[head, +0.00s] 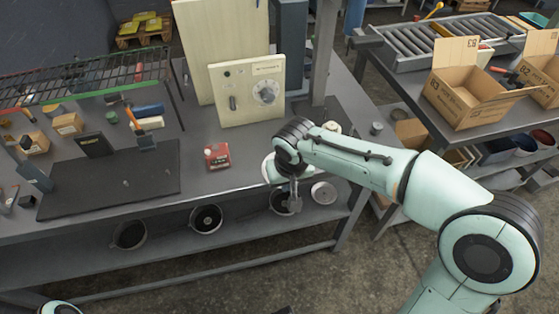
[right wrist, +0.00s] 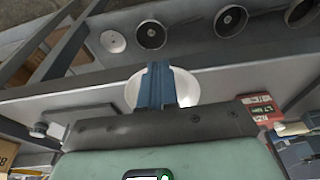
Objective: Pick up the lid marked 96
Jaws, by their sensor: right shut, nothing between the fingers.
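A round pale lid (head: 323,192) lies on the lower shelf at the right in the head view. It also shows in the right wrist view as a light disc with a small dark knob (right wrist: 113,41). No number can be read on it. My right gripper (head: 295,205) points down by the front edge of the bench, just left of that lid in the picture. Its fingers (right wrist: 158,85) are shut with nothing between them. A white round thing (right wrist: 186,88) shows behind the fingers, partly hidden. My left gripper is not in view.
Dark-centred pots (head: 130,235) stand in a row on the lower shelf. The bench top (head: 190,195) holds a red box (head: 217,156), a dark mat (head: 110,180) and a panel with a dial (head: 248,90). A bench post (head: 350,210) stands right of the lid.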

